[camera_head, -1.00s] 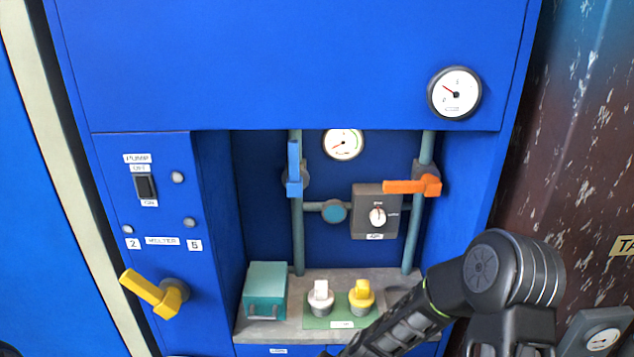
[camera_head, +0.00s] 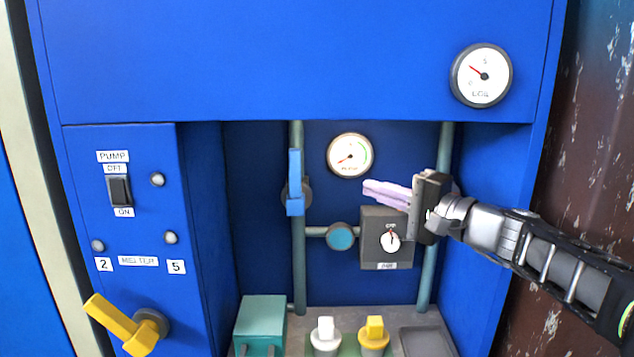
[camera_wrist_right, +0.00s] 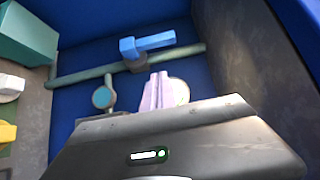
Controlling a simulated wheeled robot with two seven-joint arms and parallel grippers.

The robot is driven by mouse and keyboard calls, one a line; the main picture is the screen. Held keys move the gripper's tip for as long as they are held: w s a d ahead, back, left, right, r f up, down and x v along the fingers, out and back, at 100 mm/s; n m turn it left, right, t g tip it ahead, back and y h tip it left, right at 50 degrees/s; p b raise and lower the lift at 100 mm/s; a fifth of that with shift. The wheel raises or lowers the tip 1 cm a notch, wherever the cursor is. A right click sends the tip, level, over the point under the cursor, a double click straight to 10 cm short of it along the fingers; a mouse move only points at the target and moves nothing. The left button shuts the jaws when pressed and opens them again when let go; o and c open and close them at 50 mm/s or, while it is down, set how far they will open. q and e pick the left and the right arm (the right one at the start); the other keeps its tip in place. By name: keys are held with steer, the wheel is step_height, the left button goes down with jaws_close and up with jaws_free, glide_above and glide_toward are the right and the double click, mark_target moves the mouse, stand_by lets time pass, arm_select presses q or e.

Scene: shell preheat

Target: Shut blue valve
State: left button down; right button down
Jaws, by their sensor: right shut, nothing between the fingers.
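The blue valve handle (camera_head: 295,182) stands upright along the left vertical pipe (camera_head: 299,250) in the recess. In the right wrist view the blue handle (camera_wrist_right: 147,44) lies across the upper middle, beyond the fingertips. My right gripper (camera_head: 366,190) is shut and empty, its pale purple fingers pointing left toward the valve, with a clear gap between. The fingers also show in the right wrist view (camera_wrist_right: 158,90). The orange handle on the right pipe is hidden behind my right gripper and wrist. My left gripper is not in view.
A grey box with a knob (camera_head: 388,238) sits just below my right fingers. A gauge (camera_head: 349,156) is above them. A teal box (camera_head: 260,322), white knob (camera_head: 325,334) and yellow knob (camera_head: 374,334) are on the shelf. A yellow lever (camera_head: 122,324) juts out at lower left.

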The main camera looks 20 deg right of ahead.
steer(key=p, duration=0.2)
glide_toward(295, 182)
steer(key=w+d+r, duration=0.2)
steer(key=w+d, duration=0.1)
steer(key=w, duration=0.2)
steer(key=a, duration=0.3)
steer(key=w+a, duration=0.1)
steer(key=shift+a+f+p, duration=0.25)
steer(key=shift+f+p, duration=0.05)
steer(key=shift+p, duration=0.05)
steer(key=shift+w, duration=0.1)
